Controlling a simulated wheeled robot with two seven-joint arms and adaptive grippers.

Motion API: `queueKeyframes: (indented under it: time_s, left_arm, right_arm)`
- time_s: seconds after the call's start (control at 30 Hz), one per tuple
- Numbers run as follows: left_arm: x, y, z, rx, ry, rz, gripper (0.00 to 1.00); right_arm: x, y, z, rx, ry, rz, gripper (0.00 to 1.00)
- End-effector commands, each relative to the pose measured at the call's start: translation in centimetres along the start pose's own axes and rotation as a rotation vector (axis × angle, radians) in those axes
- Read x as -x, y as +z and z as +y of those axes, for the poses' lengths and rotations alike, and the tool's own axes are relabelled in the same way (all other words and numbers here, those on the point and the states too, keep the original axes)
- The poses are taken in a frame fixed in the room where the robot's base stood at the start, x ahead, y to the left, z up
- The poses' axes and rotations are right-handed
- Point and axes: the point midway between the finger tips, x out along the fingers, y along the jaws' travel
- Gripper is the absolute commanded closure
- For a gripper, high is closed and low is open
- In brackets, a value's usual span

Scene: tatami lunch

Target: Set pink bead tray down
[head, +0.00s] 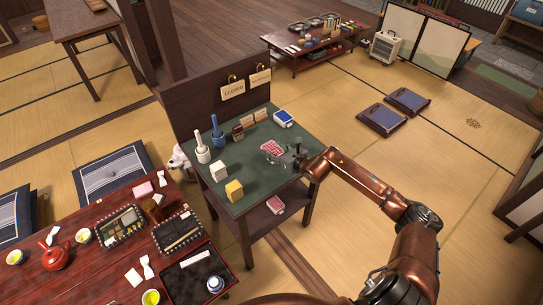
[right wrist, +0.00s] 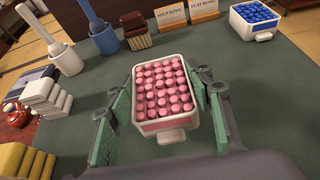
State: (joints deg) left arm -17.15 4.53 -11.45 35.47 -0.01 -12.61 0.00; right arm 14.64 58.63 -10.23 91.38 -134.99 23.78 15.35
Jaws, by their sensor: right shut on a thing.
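The pink bead tray (head: 271,147) is a small white tray full of pink beads, over the right part of the green table top (head: 247,178). In the right wrist view the tray (right wrist: 164,127) sits level between the two green finger pads. My right gripper (head: 288,155) is shut on it from the near right side. I cannot tell whether the tray's underside touches the table top. My left gripper is in neither view.
A blue bead tray (head: 283,118) stands behind. Wooden signs (right wrist: 171,12) are at the back. Another pink-filled tray (head: 275,204) lies on the lower shelf. Green surface around the held tray is clear.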

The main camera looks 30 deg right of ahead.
Motion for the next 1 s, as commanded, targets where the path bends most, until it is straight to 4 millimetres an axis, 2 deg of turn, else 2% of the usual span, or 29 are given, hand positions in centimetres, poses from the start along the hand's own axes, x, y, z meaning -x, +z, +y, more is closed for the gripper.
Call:
queueKeyframes:
  time_s: [0.2, 0.4, 0.77, 0.8, 1.0]
  left_arm:
    - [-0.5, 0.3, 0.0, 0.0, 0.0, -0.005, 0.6]
    - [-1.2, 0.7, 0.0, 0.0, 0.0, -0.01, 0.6]
    - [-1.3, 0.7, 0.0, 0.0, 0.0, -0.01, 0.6]
    - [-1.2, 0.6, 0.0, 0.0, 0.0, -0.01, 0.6]
    - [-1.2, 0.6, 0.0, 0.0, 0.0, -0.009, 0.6]
  right_arm:
    - [-1.0, -0.8, -0.8, 0.001, -0.001, -0.001, 0.79]
    - [-2.0, -3.3, -0.6, 0.001, 0.0, 0.0, 0.79]
    - [-2.1, -3.7, -0.6, -0.001, 0.0, -0.001, 0.79]
    - [-2.1, -3.7, -0.6, 0.0, 0.0, -0.001, 0.51]
    - [-2.1, -3.6, -0.6, 0.0, 0.0, -0.001, 0.37]
